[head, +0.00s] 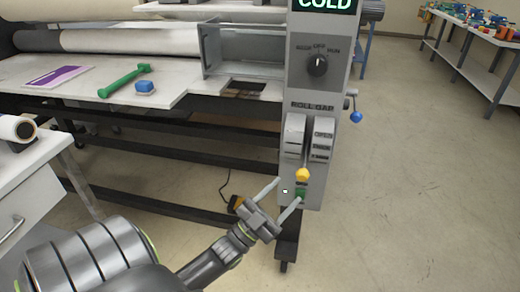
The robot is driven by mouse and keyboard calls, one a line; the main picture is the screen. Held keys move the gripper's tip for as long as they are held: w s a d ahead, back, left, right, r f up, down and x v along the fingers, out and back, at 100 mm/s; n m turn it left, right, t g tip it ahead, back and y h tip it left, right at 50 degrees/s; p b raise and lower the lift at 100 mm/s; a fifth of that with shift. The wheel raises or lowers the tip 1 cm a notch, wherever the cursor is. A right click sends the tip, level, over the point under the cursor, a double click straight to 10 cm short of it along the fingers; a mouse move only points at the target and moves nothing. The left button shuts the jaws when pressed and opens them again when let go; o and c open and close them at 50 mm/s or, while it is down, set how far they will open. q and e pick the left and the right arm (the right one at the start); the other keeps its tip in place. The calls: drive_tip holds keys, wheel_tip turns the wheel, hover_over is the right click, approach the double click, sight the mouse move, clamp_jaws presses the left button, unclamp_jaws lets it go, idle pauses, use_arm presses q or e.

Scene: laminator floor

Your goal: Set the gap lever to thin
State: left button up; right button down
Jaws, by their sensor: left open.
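The grey control column has a ROLL GAP panel (312,106) with a label plate (321,140) whose top line reads OPEN; its lower lines are too small to read surely. A yellow knob (302,174) sits below the pale curved slot piece (294,136) and looks like the lever's handle; its arm cannot be made out. My left gripper (288,191) is open and empty, just below and left of the yellow knob, with its fingers spread toward the column. Contact with the column cannot be told. My right gripper is out of view.
A rotary dial (317,65) is above, and a blue ball handle (356,117) sticks out at right. The laminator table (180,75) holds a green tool (124,80). Open floor lies right.

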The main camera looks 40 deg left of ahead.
use_arm(q)
drive_tip(key=b+v, duration=0.1)
drive_tip(key=v, duration=0.7)
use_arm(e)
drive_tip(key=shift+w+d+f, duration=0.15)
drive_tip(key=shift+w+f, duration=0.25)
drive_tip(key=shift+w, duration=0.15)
use_arm(q)
drive_tip(key=shift+f, duration=0.1)
